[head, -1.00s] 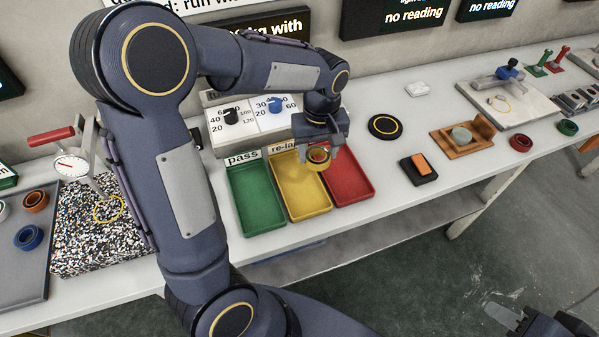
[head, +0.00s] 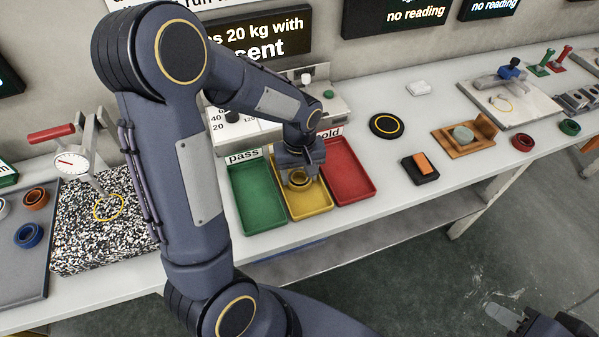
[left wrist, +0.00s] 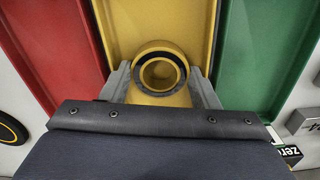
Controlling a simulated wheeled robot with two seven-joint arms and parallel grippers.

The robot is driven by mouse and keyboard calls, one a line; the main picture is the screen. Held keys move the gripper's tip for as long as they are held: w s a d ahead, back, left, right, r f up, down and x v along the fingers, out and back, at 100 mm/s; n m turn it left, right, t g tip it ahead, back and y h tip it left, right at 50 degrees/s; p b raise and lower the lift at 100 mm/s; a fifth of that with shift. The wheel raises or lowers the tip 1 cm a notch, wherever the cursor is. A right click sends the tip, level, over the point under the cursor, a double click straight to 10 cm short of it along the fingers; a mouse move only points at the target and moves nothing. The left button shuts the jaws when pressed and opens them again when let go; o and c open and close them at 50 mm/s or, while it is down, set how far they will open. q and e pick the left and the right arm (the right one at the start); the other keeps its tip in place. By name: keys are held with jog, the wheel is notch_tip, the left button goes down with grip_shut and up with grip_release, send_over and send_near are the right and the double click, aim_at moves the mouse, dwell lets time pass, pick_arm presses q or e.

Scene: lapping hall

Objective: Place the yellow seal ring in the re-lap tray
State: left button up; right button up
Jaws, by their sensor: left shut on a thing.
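The yellow seal ring (head: 299,178) is between the fingers of my left gripper (head: 300,181), which is shut on it. In the left wrist view the ring (left wrist: 161,72) shows a dark inner band, with a grey finger on each side. The ring is over or in the yellow re-lap tray (head: 312,212), the middle one of three; I cannot tell whether it touches the floor. The tray's label is hidden behind my gripper. My right gripper (head: 520,318) shows partly at the lower right corner, away from the bench; its opening is unclear.
The green pass tray (head: 256,205) stands left of the yellow one and the red tray (head: 347,175) right. A control box (head: 238,130) stands behind. A black pad with an orange block (head: 420,167) lies to the right. A speckled plate (head: 85,240) is at left.

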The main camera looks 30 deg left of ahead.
pick_arm(q)
jog(key=shift+f, duration=0.25)
jog(key=o, duration=0.8)
jog(key=shift+r, duration=0.1)
notch_tip(320, 180, up, 11)
jog(key=p, duration=0.1)
jog(key=s+d+r+m+t+h, duration=0.1)
jog(key=s+m+t, duration=0.1)
jog(key=s, duration=0.3)
jog(key=s+d+r+m+t+h, duration=0.1)
jog(key=s+m, duration=0.1)
jog(key=s, duration=0.4)
jog(key=s+d+r+m+t+h, duration=0.1)
jog(key=s+d+r+m+t, duration=0.1)
jog(key=s, duration=0.4)
jog(key=shift+d+r+t+h, duration=0.1)
jog(key=shift+t+h, duration=0.2)
jog(key=shift+h, duration=0.1)
